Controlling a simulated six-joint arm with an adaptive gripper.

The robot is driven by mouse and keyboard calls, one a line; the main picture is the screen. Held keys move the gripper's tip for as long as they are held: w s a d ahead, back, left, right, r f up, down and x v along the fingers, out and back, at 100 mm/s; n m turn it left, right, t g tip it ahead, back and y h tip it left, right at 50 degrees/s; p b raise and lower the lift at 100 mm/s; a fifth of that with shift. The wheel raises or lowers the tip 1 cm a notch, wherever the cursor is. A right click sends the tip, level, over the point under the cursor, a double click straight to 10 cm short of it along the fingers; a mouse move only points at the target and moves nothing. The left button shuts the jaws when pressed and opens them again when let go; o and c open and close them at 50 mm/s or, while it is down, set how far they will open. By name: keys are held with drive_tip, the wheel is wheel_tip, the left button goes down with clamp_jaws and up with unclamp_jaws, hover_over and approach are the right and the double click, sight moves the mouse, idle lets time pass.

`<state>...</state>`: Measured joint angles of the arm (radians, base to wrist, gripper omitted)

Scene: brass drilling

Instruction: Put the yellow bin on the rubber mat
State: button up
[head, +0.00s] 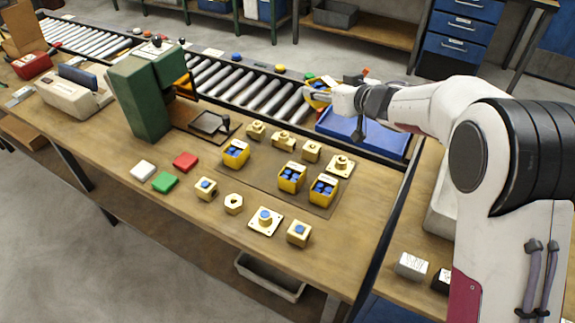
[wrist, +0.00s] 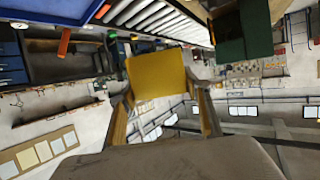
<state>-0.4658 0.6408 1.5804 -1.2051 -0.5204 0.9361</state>
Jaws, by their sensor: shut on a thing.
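My gripper (head: 332,95) is shut on a yellow bin (head: 318,92), held up above the far side of the bench, near the conveyor and a blue tray. In the wrist view the held yellow bin (wrist: 157,75) sits between the two fingers, with a plain yellow wall facing the camera. The brown rubber mat (head: 264,168) lies on the wooden bench to the lower left of my gripper. Three other yellow bins with blue pieces stand on it: one at left (head: 236,154), one in the middle (head: 291,178) and one at right (head: 323,190).
Several brass parts (head: 283,140) line the mat's far side, and more (head: 265,220) stand in front of it. A green drilling machine (head: 145,100) is left of the mat. The blue tray (head: 365,133) and roller conveyor (head: 265,95) lie behind. Bare mat shows between the bins.

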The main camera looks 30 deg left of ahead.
drive_tip(key=n+g+y, duration=0.1)
drive_tip(key=n+g, duration=0.1)
hover_over(270, 166)
wheel_tip(270, 166, down, 12)
drive_tip(key=shift+f, duration=0.2)
drive_tip(key=shift+a, duration=0.1)
drive_tip(key=shift+f, duration=3.1)
drive_tip(key=shift+f, duration=1.85)
drive_tip(key=shift+f, duration=0.2)
